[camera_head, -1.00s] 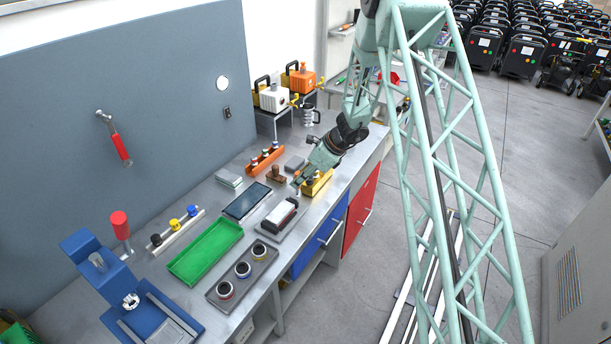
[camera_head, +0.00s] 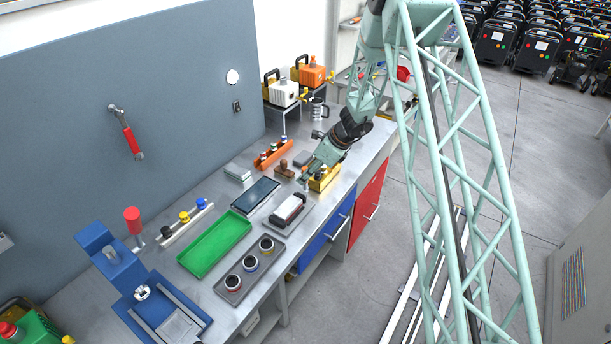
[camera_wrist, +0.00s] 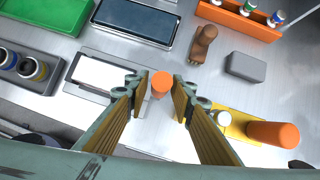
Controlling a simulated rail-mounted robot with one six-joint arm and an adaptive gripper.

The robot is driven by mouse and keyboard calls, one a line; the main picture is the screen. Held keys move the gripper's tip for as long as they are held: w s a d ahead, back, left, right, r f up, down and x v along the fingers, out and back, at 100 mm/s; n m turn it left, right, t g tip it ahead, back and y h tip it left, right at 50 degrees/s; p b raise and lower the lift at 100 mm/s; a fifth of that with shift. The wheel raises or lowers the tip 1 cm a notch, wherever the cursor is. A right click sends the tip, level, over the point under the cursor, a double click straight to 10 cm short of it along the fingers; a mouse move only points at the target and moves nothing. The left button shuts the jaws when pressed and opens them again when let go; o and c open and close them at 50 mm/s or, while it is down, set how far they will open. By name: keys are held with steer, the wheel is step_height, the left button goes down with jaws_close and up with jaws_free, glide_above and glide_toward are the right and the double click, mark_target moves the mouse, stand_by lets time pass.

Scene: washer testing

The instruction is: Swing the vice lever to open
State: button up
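The blue vice (camera_head: 112,262) stands at the near left end of the bench in the head view. Its lever, with a red cylindrical grip (camera_head: 132,214), points upward beside the vice body. My gripper (camera_head: 305,178) is far to the right of it, low over the bench near the yellow holder (camera_head: 325,180). In the wrist view my gripper (camera_wrist: 160,88) is open, its fingers on either side of a small orange-topped piece (camera_wrist: 160,83), with gaps showing. The vice is not in the wrist view.
A green tray (camera_head: 213,246), a dark tray with ringed parts (camera_head: 233,299) and a rail of coloured knobs (camera_head: 183,220) lie between my gripper and the vice. A red-handled hammer (camera_head: 131,139) hangs on the wall panel. Bench gaps are narrow.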

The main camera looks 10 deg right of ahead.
steer(key=shift+o, duration=0.7)
steer(key=shift+r, duration=0.15)
steer(key=shift+d+r, duration=0.15)
steer(key=v, duration=1.1)
steer(key=shift+r, duration=0.2)
steer(key=shift+s+d, duration=0.1)
